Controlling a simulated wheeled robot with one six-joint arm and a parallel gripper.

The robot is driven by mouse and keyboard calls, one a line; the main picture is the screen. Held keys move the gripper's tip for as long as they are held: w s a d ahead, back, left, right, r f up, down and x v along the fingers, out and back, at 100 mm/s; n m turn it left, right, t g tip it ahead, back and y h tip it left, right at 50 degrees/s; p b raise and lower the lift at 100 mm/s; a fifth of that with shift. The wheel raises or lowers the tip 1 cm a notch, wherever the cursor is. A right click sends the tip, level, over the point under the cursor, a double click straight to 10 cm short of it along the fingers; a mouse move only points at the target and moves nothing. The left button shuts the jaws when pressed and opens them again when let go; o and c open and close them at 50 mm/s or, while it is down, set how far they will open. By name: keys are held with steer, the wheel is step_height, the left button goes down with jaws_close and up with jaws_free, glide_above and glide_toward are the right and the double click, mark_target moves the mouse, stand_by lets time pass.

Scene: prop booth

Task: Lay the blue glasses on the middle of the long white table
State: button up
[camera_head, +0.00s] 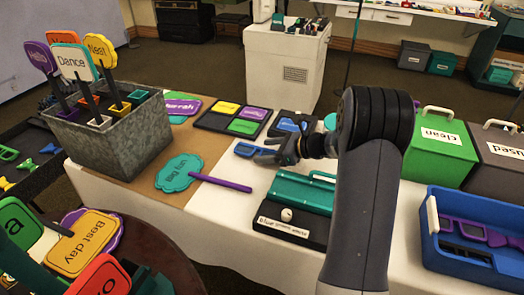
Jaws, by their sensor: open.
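Blue glasses (247,149) lie on the long white table (228,222), near its middle, behind the purple stick of a teal sign. My gripper (272,151) is low over the table at the right end of the glasses, with its jaws open. The fingers partly cover that end, and I cannot tell whether they touch it.
Left are a grey bin (118,148) of signs and a teal sign (180,173). A dark tray of cards (213,123) lies behind. Bare cloth shows in front.

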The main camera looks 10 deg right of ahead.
steer(key=p+v, duration=0.1)
steer(key=v, duration=0.9)
